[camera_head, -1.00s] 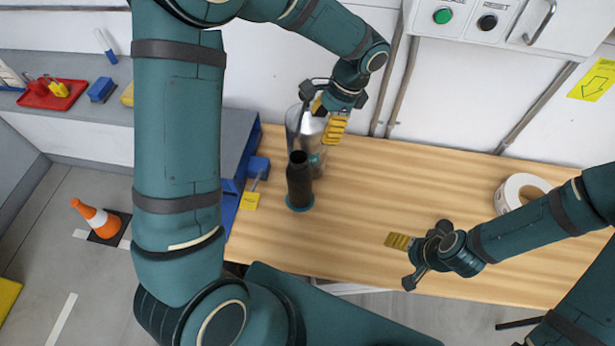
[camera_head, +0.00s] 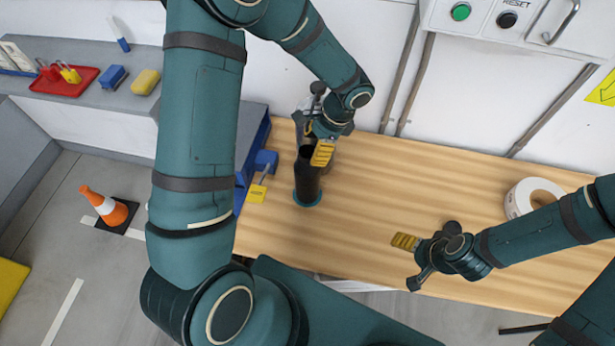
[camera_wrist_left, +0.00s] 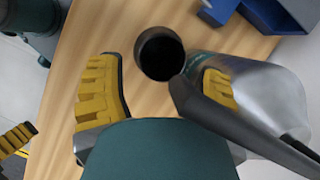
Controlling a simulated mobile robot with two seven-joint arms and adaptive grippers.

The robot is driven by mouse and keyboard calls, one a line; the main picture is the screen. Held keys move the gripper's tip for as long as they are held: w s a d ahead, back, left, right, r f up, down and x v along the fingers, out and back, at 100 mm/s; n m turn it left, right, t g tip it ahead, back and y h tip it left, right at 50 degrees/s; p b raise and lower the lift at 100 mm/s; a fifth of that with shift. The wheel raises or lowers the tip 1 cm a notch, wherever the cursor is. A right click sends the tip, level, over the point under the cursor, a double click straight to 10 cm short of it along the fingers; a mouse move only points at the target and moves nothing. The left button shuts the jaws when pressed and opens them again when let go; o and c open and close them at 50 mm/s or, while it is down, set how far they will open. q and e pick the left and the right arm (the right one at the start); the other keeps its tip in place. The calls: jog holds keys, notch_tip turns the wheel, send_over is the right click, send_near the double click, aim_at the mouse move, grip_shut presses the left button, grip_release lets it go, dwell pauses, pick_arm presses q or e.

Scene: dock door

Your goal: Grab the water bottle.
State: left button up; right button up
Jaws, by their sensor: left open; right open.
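The water bottle (camera_head: 306,186) looks dark, with a narrower open neck and a teal base ring. It stands upright near the left end of the wooden table (camera_head: 370,215). My left gripper (camera_head: 316,142) is open just above and behind it, its fingers partly hiding its top. In the left wrist view the bottle's dark round mouth (camera_wrist_left: 160,53) shows beyond and between the spread yellow fingers (camera_wrist_left: 162,88). No contact is clear. My right gripper (camera_head: 408,262) is open and empty over the table's front, right of the bottle.
A large silver vessel (camera_wrist_left: 265,85) stands close beside the bottle, mostly hidden by my left gripper in the head view. The middle table is clear.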

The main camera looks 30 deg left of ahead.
pick_arm(q)
jog(key=shift+x, duration=1.15)
jog(key=shift+a+f, duration=0.15)
jog(key=shift+a, duration=0.05)
jog(key=shift+d, duration=0.1)
jog(key=shift+c, duration=1.4)
jog(key=c, duration=0.8)
